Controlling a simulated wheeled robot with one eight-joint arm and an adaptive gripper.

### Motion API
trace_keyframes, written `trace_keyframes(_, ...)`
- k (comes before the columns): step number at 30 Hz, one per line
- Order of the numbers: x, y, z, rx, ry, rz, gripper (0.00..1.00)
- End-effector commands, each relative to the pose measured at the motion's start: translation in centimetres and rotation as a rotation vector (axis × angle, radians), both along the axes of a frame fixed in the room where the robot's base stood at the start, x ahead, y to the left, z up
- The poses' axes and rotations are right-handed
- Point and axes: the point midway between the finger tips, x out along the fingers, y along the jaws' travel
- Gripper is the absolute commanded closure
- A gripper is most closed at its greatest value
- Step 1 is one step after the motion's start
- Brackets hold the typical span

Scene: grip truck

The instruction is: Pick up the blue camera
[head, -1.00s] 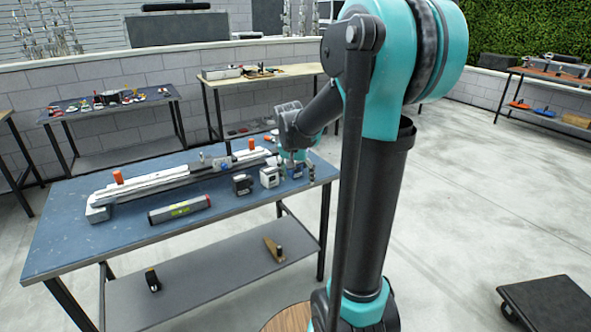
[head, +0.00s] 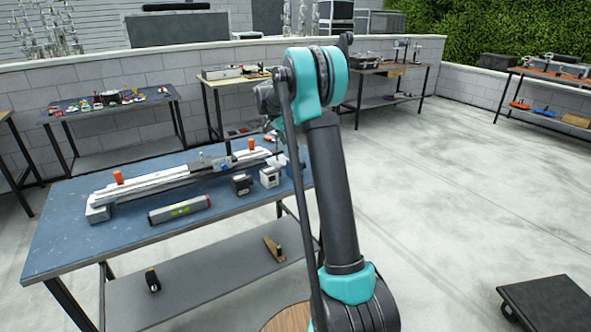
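My arm crosses the right end of the blue-topped workbench (head: 75,215). My gripper hangs behind the arm links, and its fingers are largely hidden. Another small blue item (head: 224,164) is on the long white slider rail. A black camera (head: 241,184) and a white boxy camera (head: 269,177) stand near the bench's front right.
A grey level-like bar (head: 180,208) lies at the bench front. Orange knobs (head: 118,176) stand on the rail. The lower shelf (head: 200,285) holds two small things. A black cart (head: 548,303) stands at lower right. The concrete floor on the right is open.

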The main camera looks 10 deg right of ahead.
Motion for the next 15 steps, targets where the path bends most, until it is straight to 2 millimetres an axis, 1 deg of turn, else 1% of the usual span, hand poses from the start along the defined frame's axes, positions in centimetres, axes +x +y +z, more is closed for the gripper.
trace_keyframes(1,0.2,-0.4,-1.0,0.000,0.000,0.000,0.28)
trace_keyframes(3,0.3,-0.9,-2.3,0.000,0.000,0.001,0.28)
trace_keyframes(9,0.7,-2.3,-5.8,0.001,0.000,0.000,0.28)
trace_keyframes(12,0.9,-2.7,-7.0,0.001,0.001,0.002,0.28)
trace_keyframes(15,1.0,-2.9,-7.6,0.001,0.001,0.003,0.28)
